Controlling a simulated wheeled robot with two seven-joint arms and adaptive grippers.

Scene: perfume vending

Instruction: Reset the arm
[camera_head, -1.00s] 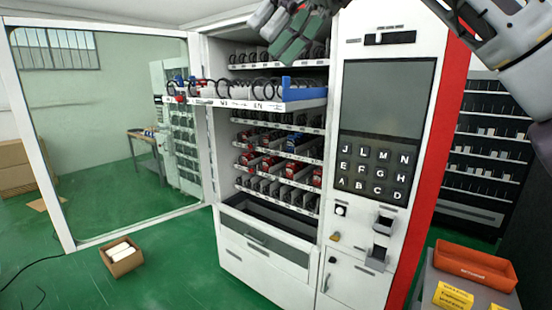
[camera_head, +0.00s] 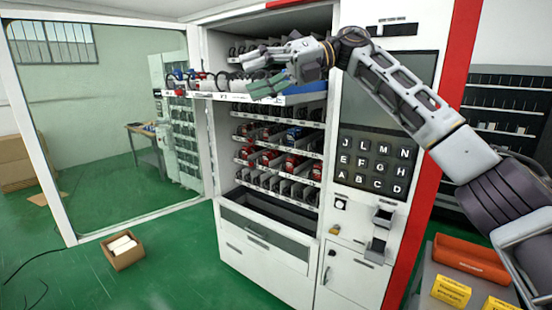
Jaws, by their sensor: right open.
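My right arm (camera_head: 405,100) comes in from the right and crosses in front of the vending machine's dark screen (camera_head: 412,75). My right gripper (camera_head: 258,72) points left, its green-padded fingers apart with nothing seen between them. It overlaps the pulled-out top shelf (camera_head: 240,97) in the picture; I cannot tell whether it touches it. The gripper and wrist hide part of the shelf's spirals and its blue end piece (camera_head: 310,87). My left gripper is not in view.
The machine's glass door (camera_head: 95,120) stands open at the left. Lower shelves (camera_head: 285,175) hold red and blue goods. A carton (camera_head: 122,252) lies on the green floor. An orange tray (camera_head: 470,258) and yellow boxes (camera_head: 450,292) sit on a grey surface at the lower right.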

